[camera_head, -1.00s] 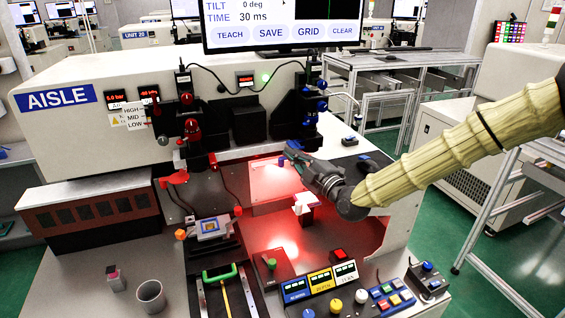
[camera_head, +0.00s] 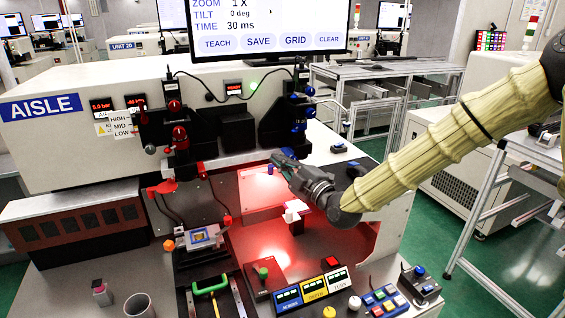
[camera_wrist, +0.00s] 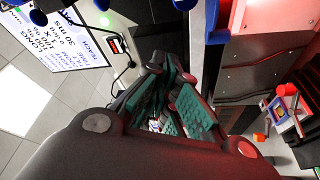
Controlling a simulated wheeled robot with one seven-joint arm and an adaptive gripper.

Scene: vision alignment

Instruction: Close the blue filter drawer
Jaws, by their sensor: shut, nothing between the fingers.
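A small blue part, apparently the blue filter drawer's handle (camera_head: 271,168), shows beside my gripper's tip, under the right-hand column with blue knobs (camera_head: 297,125). In the wrist view a curved blue handle (camera_wrist: 215,25) shows at the top, to the right of the fingers. My gripper (camera_head: 280,158) reaches in from the right, its tip close to the blue part; I cannot tell whether they touch. In the wrist view my fingers (camera_wrist: 172,72) with green pads are together and empty. How far the drawer stands out is hidden.
A red handle (camera_head: 160,187) juts out under the left column. A white block (camera_head: 295,210) stands in the red-lit bay below my gripper. Button boxes (camera_head: 312,290) and a grey cup (camera_head: 138,305) are at the front. The monitor (camera_head: 268,25) stands behind.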

